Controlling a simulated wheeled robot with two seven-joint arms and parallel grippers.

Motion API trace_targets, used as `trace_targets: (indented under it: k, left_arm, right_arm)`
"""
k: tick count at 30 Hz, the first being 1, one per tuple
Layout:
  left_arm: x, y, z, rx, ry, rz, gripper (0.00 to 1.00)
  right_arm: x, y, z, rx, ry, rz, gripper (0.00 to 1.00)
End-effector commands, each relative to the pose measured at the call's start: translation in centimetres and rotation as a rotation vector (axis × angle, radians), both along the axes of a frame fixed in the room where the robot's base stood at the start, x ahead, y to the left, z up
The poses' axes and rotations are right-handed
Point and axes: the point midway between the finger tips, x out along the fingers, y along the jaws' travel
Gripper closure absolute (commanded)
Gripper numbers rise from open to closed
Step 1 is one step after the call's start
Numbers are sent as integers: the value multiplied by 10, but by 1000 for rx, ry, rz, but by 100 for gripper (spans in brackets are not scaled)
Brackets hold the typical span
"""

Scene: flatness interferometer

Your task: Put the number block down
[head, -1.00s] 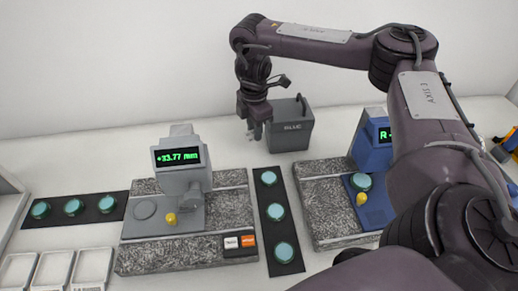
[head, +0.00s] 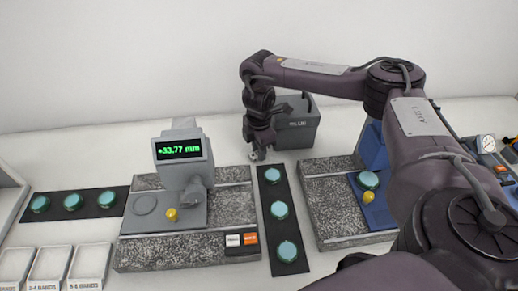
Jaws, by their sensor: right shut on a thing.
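My right gripper (head: 258,155) hangs near the top end of the dark strip with three teal discs (head: 279,208), to the right of the grey gauge. It is shut on a small pale piece, which I take to be the number block; it is mostly hidden by the fingers, and no number can be read. I cannot tell whether the piece touches the surface. My left gripper is out of view.
A grey gauge (head: 180,165) reading +33.77 mm stands on a granite plate (head: 150,255). A grey bin (head: 298,130) is behind my gripper. A blue gauge (head: 372,145) stands right, partly behind my arm. Trays (head: 47,265) lie front left. White bench shows left of my gripper.

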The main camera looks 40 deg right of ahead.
Motion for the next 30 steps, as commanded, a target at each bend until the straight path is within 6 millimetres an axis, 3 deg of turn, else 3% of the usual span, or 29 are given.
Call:
trace_targets:
  k: [2,3,8,14,19,23,24,30]
  left_arm:
    - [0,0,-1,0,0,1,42]
    - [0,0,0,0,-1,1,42]
    - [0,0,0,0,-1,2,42]
    - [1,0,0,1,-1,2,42]
    - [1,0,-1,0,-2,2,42]
    - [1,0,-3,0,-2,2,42]
    - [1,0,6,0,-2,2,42]
    - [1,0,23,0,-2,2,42]
  right_arm:
    - [0,0,-3,0,1,0,97]
    - [0,0,-3,0,0,0,73]
    - [0,0,-3,0,0,0,54]
    - [0,0,-2,0,1,0,54]
    - [1,0,9,2,-3,0,54]
    - [1,0,33,2,-5,1,54]
    - [2,0,48,0,-6,2,54]
    - [1,0,91,-2,-5,2,54]
